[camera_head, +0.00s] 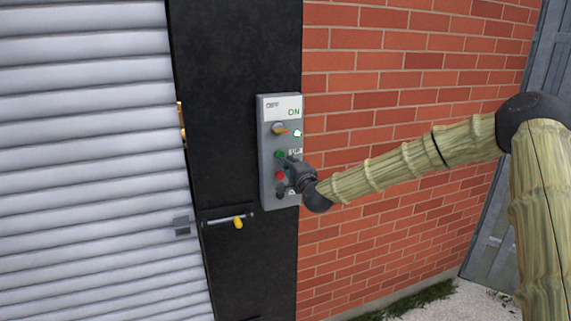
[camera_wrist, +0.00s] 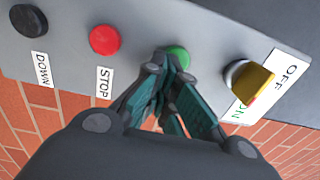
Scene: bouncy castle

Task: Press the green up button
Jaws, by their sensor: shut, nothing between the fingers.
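The grey control box (camera_head: 267,149) is on the black post, with a yellow knob (camera_head: 280,130) at the top. The green button (camera_head: 280,154) is below the knob, and the red button (camera_head: 280,176) is lower. In the wrist view the green button (camera_wrist: 181,57) is partly hidden behind my fingertips. My gripper (camera_head: 290,160) is shut and empty. Its fingertips (camera_wrist: 172,62) are at the green button's edge; I cannot tell whether they touch it or whether the button is pressed in.
In the wrist view, the red STOP button (camera_wrist: 105,40) and black DOWN button (camera_wrist: 28,20) lie left of my fingers. The yellow knob (camera_wrist: 254,84) is close on the right. A slatted shutter (camera_head: 90,170) is left of the post; a brick wall (camera_head: 400,80) is right.

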